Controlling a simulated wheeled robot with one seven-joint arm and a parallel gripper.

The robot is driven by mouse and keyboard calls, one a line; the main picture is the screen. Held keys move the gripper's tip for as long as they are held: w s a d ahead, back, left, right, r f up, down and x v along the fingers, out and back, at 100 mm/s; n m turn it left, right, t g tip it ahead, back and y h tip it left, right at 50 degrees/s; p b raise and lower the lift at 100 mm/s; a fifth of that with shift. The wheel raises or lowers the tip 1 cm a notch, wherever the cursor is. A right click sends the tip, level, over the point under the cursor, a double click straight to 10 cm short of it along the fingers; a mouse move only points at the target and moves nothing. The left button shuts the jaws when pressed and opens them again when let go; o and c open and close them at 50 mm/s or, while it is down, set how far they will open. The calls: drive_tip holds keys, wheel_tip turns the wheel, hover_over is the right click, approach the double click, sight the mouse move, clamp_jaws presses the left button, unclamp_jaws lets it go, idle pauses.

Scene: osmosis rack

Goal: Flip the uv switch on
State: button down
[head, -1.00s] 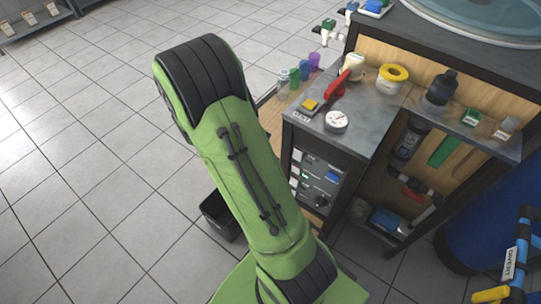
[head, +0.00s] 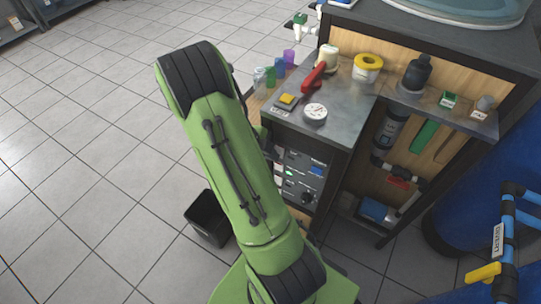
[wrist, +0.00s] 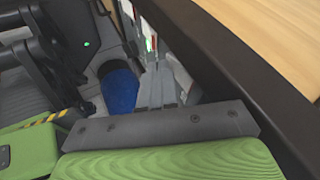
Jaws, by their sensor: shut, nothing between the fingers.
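The control panel (head: 303,178) is on the front of the dark cabinet in the head view. It has a blue element, a small green light and a dark knob, with its left part behind my green arm. I cannot tell which control is the uv switch, or its position. My gripper is hidden behind the arm in the head view. In the wrist view my gripper (wrist: 157,88) shows as grey fingers, shut and empty. They point toward small pale parts with red and green spots, beside a dark edge. I cannot tell whether they touch anything.
The cabinet top (head: 345,100) holds a red-handled valve (head: 314,77), a gauge (head: 315,113) and a yellow button (head: 287,100). A black bin (head: 208,217) stands on the floor. A blue barrel (head: 470,195) is at right. The tiled floor at left is clear.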

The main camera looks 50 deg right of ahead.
drive_tip(key=shift+d+f+b, duration=0.15)
drive_tip(key=shift+b, duration=0.2)
